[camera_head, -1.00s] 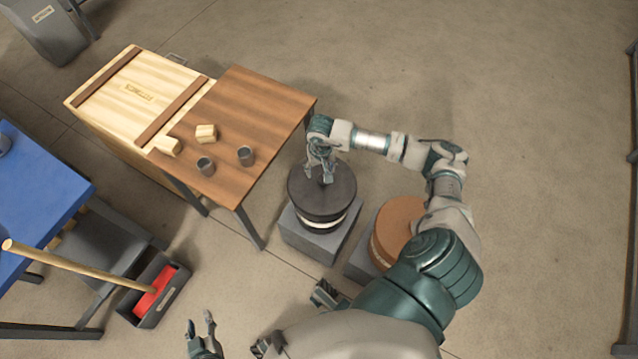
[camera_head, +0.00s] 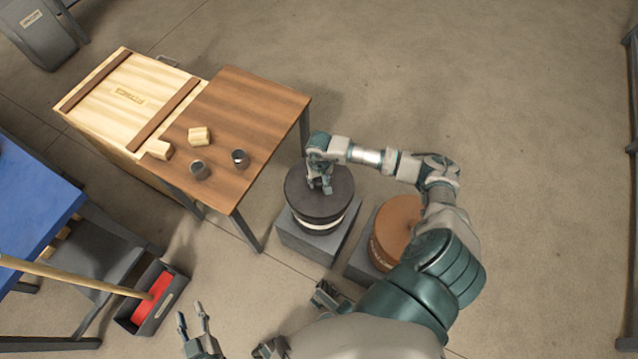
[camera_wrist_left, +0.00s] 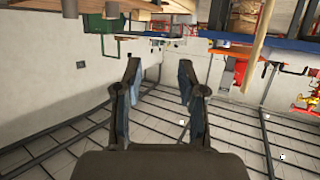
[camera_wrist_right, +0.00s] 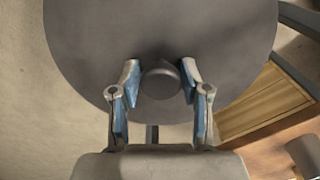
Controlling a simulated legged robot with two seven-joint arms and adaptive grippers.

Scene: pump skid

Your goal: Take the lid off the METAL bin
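A round dark grey bin with a flat dark lid (camera_head: 330,205) and a pale band below its rim stands on a grey block (camera_head: 312,243); I cannot read a label. Its lid and round knob (camera_wrist_right: 161,80) also show in the right wrist view. My right gripper (camera_head: 324,189) is over the lid, fingers pointing down. In the right wrist view its open fingers (camera_wrist_right: 160,72) stand on either side of the knob, close to it; firm contact cannot be told. My left gripper (camera_head: 192,318) is open and empty, low at the left, far from the bin.
An orange-brown lidded bin (camera_head: 402,222) stands beside it on another block, partly behind my right arm. A wooden table (camera_head: 245,110) with two cups and two small blocks is at the left, near a crate (camera_head: 125,95). A blue table (camera_head: 30,205) and a broom in a tray (camera_head: 150,318) are farther left.

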